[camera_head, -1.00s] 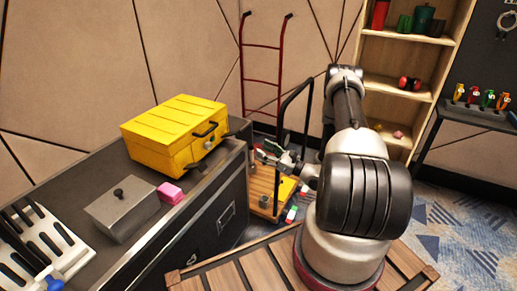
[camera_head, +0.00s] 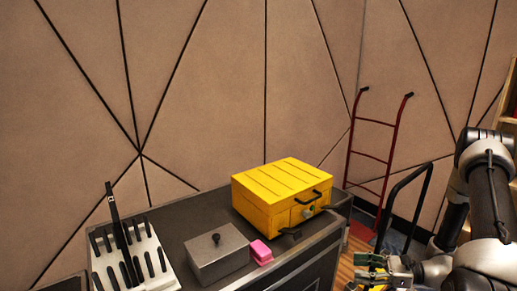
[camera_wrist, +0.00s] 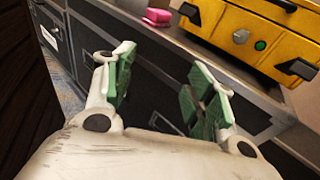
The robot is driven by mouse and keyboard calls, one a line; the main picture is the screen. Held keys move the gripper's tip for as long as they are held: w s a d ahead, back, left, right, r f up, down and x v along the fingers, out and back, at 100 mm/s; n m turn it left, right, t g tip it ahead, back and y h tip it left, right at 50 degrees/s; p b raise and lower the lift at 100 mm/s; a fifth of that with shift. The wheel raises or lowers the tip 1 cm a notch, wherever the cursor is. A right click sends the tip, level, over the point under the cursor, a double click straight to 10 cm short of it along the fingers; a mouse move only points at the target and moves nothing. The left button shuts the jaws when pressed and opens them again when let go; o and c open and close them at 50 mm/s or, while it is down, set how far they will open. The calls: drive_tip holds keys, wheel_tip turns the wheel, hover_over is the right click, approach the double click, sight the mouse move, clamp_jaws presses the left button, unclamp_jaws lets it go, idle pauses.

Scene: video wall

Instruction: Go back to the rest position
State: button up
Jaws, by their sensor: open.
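My gripper (camera_wrist: 162,95) is open and empty in the wrist view, its green-padded fingers apart in front of the dark side of the black case. In the head view my gripper (camera_head: 385,271) shows at the lower right, to the right of the case (camera_head: 195,207). My arm fills the right edge there. A closed yellow box (camera_head: 275,200) with a black handle stands on the case top; it also shows at the top of the wrist view (camera_wrist: 225,28).
On the case top are a grey lidded box (camera_head: 217,258), a pink block (camera_head: 261,252) and a white rack (camera_head: 135,262) with black pieces. A red hand truck (camera_head: 374,155) leans by the wall behind. Part of a wooden shelf (camera_head: 510,100) shows at the far right.

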drive_tip(key=s+d+r+n+g+h, duration=0.3)
drive_tip(key=s+r+n+g+h, duration=0.15)
drive_tip(key=s+r+n, duration=0.4)
drive_tip(key=s+d+r+n+g+h, duration=0.35)
drive_tip(key=s+r+n+h, duration=0.2)
drive_tip(key=r, duration=0.55)
drive_tip(key=s+a+r+n+t+h, duration=0.1)
drive_tip(key=s+r+n+t+h, duration=0.1)
drive_tip(key=r, duration=0.6)
drive_tip(key=s+a+r+n+t+h, duration=0.1)
drive_tip(key=r+n+t+h, duration=0.2)
drive_tip(key=r, duration=0.6)
drive_tip(key=n+t, duration=0.2)
drive_tip(key=shift+s+a+r+n+h, duration=0.3)
drive_tip(key=shift+s+a, duration=0.1)
drive_tip(key=shift+c, duration=0.2)
